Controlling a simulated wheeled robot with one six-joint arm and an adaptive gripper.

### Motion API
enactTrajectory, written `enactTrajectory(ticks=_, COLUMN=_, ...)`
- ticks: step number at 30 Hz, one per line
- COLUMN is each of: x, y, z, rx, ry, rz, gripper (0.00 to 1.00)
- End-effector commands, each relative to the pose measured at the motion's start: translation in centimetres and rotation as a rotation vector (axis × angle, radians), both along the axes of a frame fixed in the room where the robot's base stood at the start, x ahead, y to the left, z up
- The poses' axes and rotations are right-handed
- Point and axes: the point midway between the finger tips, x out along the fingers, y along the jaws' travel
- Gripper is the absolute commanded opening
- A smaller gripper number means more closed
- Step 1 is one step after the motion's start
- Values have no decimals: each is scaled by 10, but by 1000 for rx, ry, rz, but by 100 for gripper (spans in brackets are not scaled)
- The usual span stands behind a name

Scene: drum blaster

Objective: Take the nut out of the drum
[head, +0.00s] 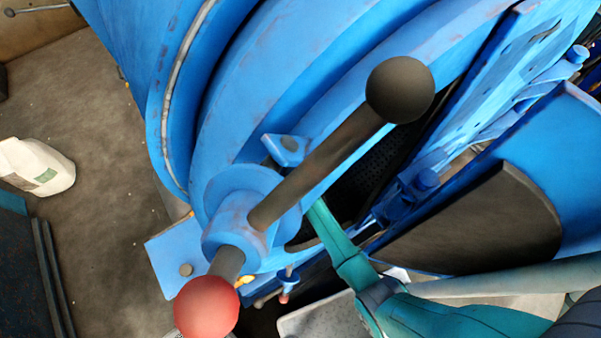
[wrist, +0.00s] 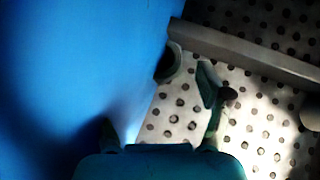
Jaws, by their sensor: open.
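The blue drum blaster (head: 290,75) fills much of the head view. My teal arm reaches through its dark opening, and my gripper is hidden inside in that view. In the wrist view my gripper (wrist: 160,108) is open above the perforated drum floor (wrist: 178,112), with one finger by the blue wall and the other over the floor. A dark, rounded, ring-like piece (wrist: 168,63), which looks like the nut, lies ahead of the fingers against the blue wall and beside a bar. It is partly cut off by the wall, and nothing is between the fingers.
A blue wall (wrist: 70,70) closes off the left of the wrist view. A grey bar (wrist: 245,52) crosses the perforated floor ahead. In the head view a lever with a black ball (head: 400,89) and a red ball (head: 206,307) stands before the opening.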

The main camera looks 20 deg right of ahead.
Motion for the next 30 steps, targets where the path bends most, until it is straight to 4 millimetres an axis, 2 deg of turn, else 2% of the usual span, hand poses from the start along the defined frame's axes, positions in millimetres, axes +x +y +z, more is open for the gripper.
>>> enactTrajectory(ticks=3, x=4, y=-2, z=-7, rx=0, ry=1, rz=-1, gripper=77)
enactTrajectory(ticks=11, x=5, y=-2, z=-9, rx=0, ry=0, rz=0, gripper=77)
enactTrajectory(ticks=12, x=5, y=-2, z=-9, rx=0, ry=0, rz=0, gripper=75)
enactTrajectory(ticks=18, x=5, y=-2, z=-9, rx=0, ry=0, rz=0, gripper=25)
enactTrajectory(ticks=21, x=5, y=-2, z=-9, rx=0, ry=-2, rz=-1, gripper=4)
enactTrajectory(ticks=30, x=5, y=-2, z=-6, rx=0, ry=-2, rz=-1, gripper=4)
